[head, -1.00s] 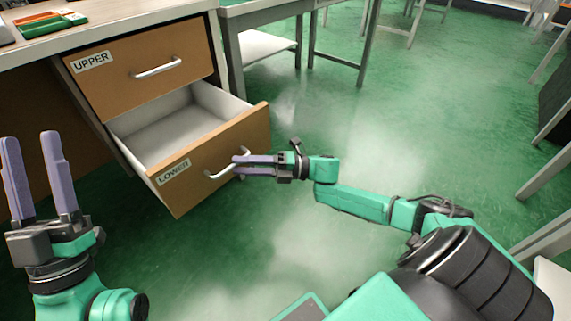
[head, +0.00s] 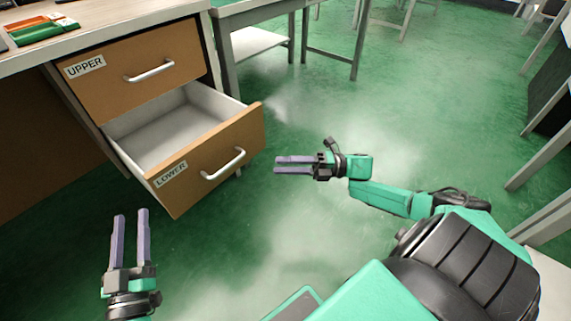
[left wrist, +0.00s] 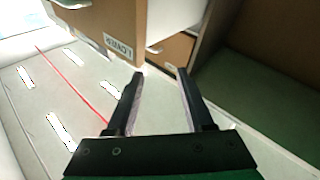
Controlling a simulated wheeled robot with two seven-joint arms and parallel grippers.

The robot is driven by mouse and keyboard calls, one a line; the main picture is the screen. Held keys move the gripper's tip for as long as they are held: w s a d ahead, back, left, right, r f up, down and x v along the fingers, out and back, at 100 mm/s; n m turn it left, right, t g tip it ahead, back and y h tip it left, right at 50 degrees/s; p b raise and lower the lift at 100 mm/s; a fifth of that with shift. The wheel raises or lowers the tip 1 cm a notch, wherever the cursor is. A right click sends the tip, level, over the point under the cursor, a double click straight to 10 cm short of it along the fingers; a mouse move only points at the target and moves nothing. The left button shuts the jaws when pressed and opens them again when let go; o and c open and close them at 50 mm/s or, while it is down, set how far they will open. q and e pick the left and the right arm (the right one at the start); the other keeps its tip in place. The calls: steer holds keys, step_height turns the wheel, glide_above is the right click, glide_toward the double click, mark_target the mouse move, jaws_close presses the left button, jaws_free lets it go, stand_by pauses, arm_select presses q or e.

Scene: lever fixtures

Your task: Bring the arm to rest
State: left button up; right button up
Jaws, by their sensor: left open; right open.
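My right gripper (head: 293,165) is open and empty in the head view. It is to the right of the lower drawer (head: 213,160), apart from its white handle (head: 223,164). The lower drawer is pulled out and looks empty inside. My left gripper (head: 131,222) is open and empty at the lower left, in front of the lower drawer and clear of it. In the left wrist view its two dark fingers (left wrist: 158,98) are spread, with the drawer front labelled LOWER (left wrist: 105,25) beyond them.
The upper drawer (head: 135,70) is shut. Its desk (head: 110,22) carries a small coloured tray (head: 42,30) at the back left. A grey table (head: 290,20) stands behind. Green floor (head: 330,110) is open to the right of the drawers.

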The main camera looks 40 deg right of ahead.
stand_by(0.3)
